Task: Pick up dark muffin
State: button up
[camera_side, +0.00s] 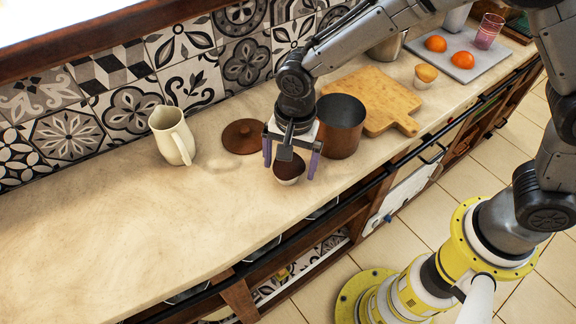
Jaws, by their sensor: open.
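The dark muffin (288,171) sits on the pale countertop near its front edge, in a light paper cup. My gripper (290,160) points down over it. Its two purple fingers are apart, one on the left and one on the right of the muffin. The fingertips reach about the height of the muffin's top in the picture; I cannot tell whether they touch it. The gripper hides part of the muffin's top.
A copper pot (341,126) stands close to the right of my gripper, its brown lid (243,136) lying to the left. A cream pitcher (172,135) is further left. A wooden board (372,97) and a light muffin (425,76) are at right. The left counter is clear.

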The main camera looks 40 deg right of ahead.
jog(key=shift+f, duration=0.45)
jog(key=c, duration=1.2)
